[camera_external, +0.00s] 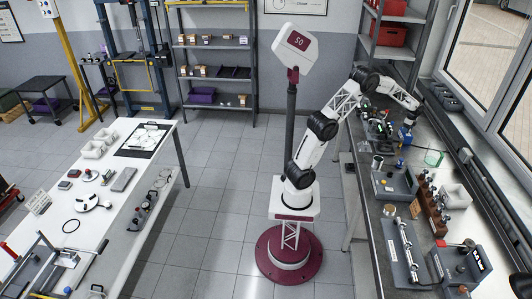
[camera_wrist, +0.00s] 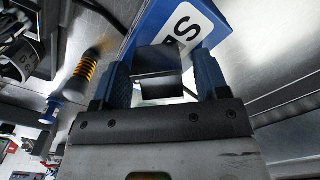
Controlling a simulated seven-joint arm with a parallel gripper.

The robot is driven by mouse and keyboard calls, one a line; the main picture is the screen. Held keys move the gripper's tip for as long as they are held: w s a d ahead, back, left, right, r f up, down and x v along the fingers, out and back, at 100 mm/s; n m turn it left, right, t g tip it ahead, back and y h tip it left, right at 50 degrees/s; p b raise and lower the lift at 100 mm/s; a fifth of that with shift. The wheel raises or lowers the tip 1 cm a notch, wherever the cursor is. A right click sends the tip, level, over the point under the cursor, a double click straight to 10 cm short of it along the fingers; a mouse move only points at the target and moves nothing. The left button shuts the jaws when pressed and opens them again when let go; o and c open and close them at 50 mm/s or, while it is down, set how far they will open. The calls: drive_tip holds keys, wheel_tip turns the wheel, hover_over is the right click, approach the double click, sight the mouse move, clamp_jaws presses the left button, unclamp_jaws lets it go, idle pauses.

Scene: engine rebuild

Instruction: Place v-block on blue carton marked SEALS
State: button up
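My gripper (camera_wrist: 160,82) has a dark grey metal v-block (camera_wrist: 158,60) between its two blue fingertips and appears shut on it. The blue carton (camera_wrist: 207,18) lies beyond the fingertips in the wrist view. In the external view my gripper (camera_external: 415,112) points down over the right-hand bench, just above the small blue carton (camera_external: 405,135). The v-block cannot be made out there. I cannot tell whether the block touches the carton.
Engine parts (camera_external: 377,124) stand left of the carton on the bench. In the wrist view a part with an orange-and-black spring (camera_wrist: 84,72) lies left of my gripper. Bare metal surface shows right of the carton.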

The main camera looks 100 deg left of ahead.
drive_tip(key=shift+r, duration=0.1)
wheel_tip(320, 180, up, 12)
idle(0.9)
drive_tip(key=shift+d+r, duration=0.1)
idle(0.7)
drive_tip(key=s+d+r+n, duration=0.1)
drive_tip(key=s+d+r, duration=0.2)
drive_tip(key=s+d, duration=0.5)
drive_tip(key=s+d+r+n+t, duration=0.1)
drive_tip(key=s+d+r+n, duration=0.2)
drive_tip(key=d, duration=0.9)
drive_tip(key=s+d+r, duration=0.4)
drive_tip(key=s+d, duration=0.3)
drive_tip(key=d, duration=0.3)
drive_tip(key=s+d+f+n, duration=0.1)
drive_tip(key=s+d+f, duration=0.2)
drive_tip(key=s+d, duration=0.3)
drive_tip(key=s+d+f+n+t, duration=0.1)
drive_tip(key=s+d, duration=0.5)
drive_tip(key=s, duration=0.8)
drive_tip(key=s+d+f+n, duration=0.2)
drive_tip(key=s+d+f, duration=0.2)
drive_tip(key=s, duration=0.6)
drive_tip(key=shift+s+d+f+n+t, duration=0.3)
drive_tip(key=shift+s+d+f+n, duration=0.1)
drive_tip(key=shift+d, duration=0.7)
